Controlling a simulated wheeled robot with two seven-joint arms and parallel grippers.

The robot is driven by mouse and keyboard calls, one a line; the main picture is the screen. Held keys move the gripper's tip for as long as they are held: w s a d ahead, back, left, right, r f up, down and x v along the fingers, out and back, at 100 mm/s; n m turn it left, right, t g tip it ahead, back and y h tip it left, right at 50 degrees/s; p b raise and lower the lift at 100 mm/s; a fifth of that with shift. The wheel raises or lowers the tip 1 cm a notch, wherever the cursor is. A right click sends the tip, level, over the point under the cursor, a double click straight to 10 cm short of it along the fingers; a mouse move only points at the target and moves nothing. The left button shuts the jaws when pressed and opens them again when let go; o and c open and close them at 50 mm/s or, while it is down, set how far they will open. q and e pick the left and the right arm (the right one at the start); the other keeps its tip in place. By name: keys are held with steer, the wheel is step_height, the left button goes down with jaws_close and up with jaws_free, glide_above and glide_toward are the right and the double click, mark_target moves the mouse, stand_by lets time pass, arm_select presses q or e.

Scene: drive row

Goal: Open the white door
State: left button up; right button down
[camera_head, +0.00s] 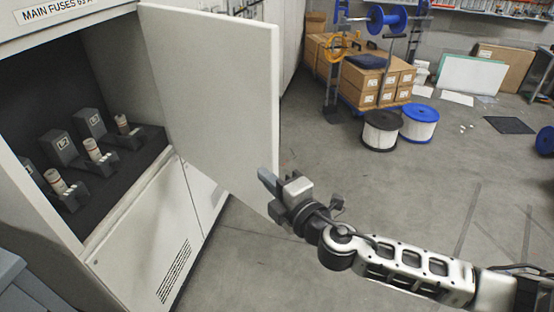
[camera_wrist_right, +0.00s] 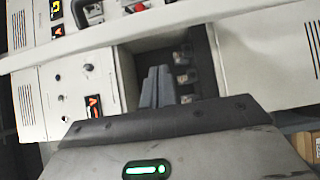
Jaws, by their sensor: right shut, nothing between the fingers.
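The white door (camera_head: 215,95) of the cabinet stands swung wide open from the fuse compartment. Its hinge side is at the cabinet's right edge and its free edge points out to the right. My right gripper (camera_head: 268,180) is at the lower part of that free edge, with its fingers shut and empty. From these views I cannot tell whether it touches the door. In the right wrist view the shut fingers (camera_wrist_right: 158,88) point towards the compartment, and a long white edge (camera_wrist_right: 130,36), likely the door's, crosses above them. My left gripper is not in view.
The open compartment (camera_head: 30,90) holds several grey fuse holders (camera_head: 60,146). Boxes (camera_head: 360,72) on a blue cart, a black-topped spool (camera_head: 381,130) and a blue-topped spool (camera_head: 420,123) stand farther back. The grey floor (camera_head: 470,180) to the right is mostly clear.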

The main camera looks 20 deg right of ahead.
mark_target(268, 156)
steer(key=w+d, duration=0.2)
steer(key=shift+w+d, duration=0.1)
steer(key=shift+w, duration=0.3)
steer(key=shift+w+d, duration=0.25)
steer(key=shift+d, duration=0.2)
steer(key=shift+w+d+f, duration=0.1)
steer(key=shift+d, duration=0.05)
